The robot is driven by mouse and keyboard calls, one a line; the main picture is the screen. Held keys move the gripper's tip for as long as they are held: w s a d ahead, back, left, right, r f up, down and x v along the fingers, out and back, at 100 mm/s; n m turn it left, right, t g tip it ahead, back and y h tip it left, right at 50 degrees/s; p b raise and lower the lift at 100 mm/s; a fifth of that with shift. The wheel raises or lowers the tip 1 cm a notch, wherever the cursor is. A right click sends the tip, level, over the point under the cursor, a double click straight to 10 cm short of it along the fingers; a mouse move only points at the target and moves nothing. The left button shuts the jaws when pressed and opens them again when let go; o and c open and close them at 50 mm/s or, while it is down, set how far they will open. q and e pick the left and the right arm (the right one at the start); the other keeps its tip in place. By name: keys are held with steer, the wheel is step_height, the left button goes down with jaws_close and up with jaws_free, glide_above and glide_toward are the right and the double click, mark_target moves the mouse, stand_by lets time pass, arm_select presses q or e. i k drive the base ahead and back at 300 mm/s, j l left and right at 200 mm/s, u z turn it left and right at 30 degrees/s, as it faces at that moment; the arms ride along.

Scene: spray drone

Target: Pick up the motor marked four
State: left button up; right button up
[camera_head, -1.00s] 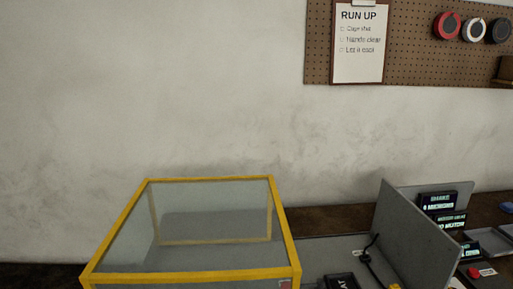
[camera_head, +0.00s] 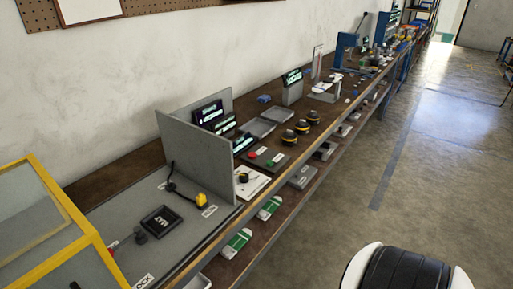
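Three dark round pieces with yellow bands, which look like motors, stand in a row on the bench: a near one (camera_head: 288,137), a middle one (camera_head: 302,127) and a far one (camera_head: 313,117). I cannot read a number on any of them, so I cannot tell which is marked four. A small dark round piece (camera_head: 141,235) and a black square pad (camera_head: 161,221) lie on the grey plate nearer to me. Neither of my grippers is in view.
A yellow-framed clear box (camera_head: 78,226) stands at the left. A grey upright panel (camera_head: 200,158) divides the bench. Small displays (camera_head: 209,113), grey trays (camera_head: 258,127), and red and green buttons lie beyond it. The floor (camera_head: 420,170) at the right is clear.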

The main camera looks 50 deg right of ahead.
mark_target(299, 129)
steer(key=z, duration=1.95)
steer(key=i+l, duration=0.35)
steer(key=i, duration=0.15)
steer(key=i+l+z, duration=0.1)
steer(key=i+l, duration=0.3)
steer(key=i, duration=0.1)
